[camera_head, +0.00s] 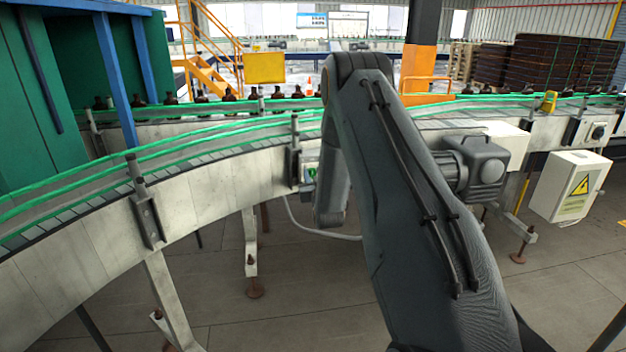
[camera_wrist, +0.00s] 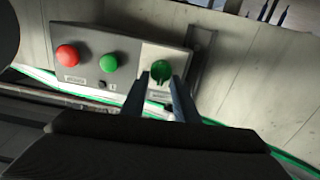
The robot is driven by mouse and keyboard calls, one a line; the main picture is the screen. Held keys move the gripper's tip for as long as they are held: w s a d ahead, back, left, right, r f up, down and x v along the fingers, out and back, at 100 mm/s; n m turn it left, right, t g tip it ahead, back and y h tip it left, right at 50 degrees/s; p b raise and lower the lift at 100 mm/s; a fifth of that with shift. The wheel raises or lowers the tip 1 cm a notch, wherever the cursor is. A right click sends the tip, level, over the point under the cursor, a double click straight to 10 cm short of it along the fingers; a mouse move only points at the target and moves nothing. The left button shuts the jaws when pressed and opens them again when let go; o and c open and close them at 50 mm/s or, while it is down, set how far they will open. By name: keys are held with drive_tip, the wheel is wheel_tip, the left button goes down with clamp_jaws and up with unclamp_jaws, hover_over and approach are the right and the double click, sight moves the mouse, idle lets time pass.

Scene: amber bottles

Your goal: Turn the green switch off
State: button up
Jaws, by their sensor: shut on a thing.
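In the wrist view a grey control panel (camera_wrist: 128,48) is fixed to the conveyor's side. It carries a red button (camera_wrist: 67,57), a round green button (camera_wrist: 108,63) and the green switch (camera_wrist: 161,67), a knob at the end nearest the bracket. My gripper (camera_wrist: 160,80) reaches the green switch, with one finger on each side of the knob, shut on it. The fingers hide the knob's sides, and I cannot tell its exact turn position. In the head view a small part of the panel (camera_head: 310,171) shows beside my arm; my gripper is hidden behind the arm.
A curved conveyor (camera_head: 210,185) with green rails runs across the head view, with several amber bottles (camera_head: 229,95) on the line behind. A grey motor (camera_head: 478,165) and a white electrical box (camera_head: 570,185) stand right of my arm. The floor (camera_head: 300,285) below is mostly clear.

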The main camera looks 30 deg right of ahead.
drive_tip(key=n, duration=0.1)
drive_tip(key=n+b, duration=0.1)
drive_tip(key=n, duration=0.1)
drive_tip(key=n+b, duration=0.1)
drive_tip(key=shift+w+a+f+n, duration=0.1)
drive_tip(key=shift+a+f+n, duration=0.05)
drive_tip(key=shift+a+n, duration=0.15)
drive_tip(key=shift+n+b, duration=1.1)
drive_tip(key=shift+n, duration=0.5)
drive_tip(key=shift+a+n, duration=0.1)
drive_tip(key=shift+n, duration=0.2)
drive_tip(key=o, duration=1)
drive_tip(key=shift+o, duration=0.2)
drive_tip(key=b+v, duration=0.1)
drive_tip(key=v, duration=0.6)
drive_tip(key=shift+s, duration=0.4)
drive_tip(key=shift+a, duration=0.2)
